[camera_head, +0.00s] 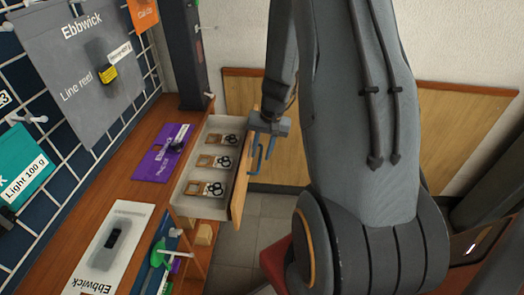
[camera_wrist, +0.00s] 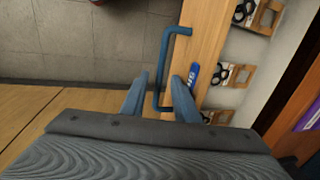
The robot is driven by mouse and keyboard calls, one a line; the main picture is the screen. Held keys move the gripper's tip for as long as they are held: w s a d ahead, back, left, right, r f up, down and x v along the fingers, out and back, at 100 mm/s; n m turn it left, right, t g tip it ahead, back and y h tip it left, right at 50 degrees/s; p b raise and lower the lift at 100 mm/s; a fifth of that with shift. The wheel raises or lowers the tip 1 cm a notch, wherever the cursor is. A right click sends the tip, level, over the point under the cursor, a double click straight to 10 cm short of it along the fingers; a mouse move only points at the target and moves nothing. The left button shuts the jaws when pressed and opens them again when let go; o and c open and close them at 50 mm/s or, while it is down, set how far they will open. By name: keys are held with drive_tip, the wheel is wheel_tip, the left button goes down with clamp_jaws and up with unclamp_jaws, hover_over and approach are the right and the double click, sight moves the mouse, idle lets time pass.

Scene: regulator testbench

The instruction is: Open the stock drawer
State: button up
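The stock drawer (camera_head: 239,203) stands pulled out from under the wooden counter, with its inside showing. It has pale walls and a wooden front, which also shows in the wrist view (camera_wrist: 205,45). Several packets with dark ring-shaped parts (camera_head: 213,162) lie inside it. A blue bar handle (camera_wrist: 166,60) is on the drawer front. My gripper (camera_wrist: 160,80) is at the handle, with one blue finger on each side of the bar. Gaps show between the fingers and the bar, so it looks open around it. In the head view my gripper (camera_head: 263,153) is just outside the drawer front.
A purple card (camera_head: 162,153) and a white Ebbwick card (camera_head: 108,248) lie on the counter (camera_head: 127,178). Wooden panels line the back wall. Tiled floor (camera_wrist: 85,40) lies clear before the drawer.

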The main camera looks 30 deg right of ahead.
wheel_tip(320, 180, up, 8)
drive_tip(key=d, duration=0.1)
drive_tip(key=shift+s+f, duration=0.15)
drive_tip(key=shift+s, duration=0.3)
idle(0.5)
drive_tip(key=s+a+r+n+h+p, duration=0.1)
drive_tip(key=s+a+r+n, duration=0.2)
drive_tip(key=s+a+r, duration=0.3)
drive_tip(key=s+a+r+n+g+p, duration=0.1)
drive_tip(key=s+a+r+n, duration=0.3)
drive_tip(key=s+a, duration=0.5)
drive_tip(key=shift+s+a+r+n+h, duration=0.2)
drive_tip(key=shift+a+r+n+h, duration=0.15)
drive_tip(key=shift+a+r, duration=0.7)
drive_tip(key=shift+a+f, duration=0.2)
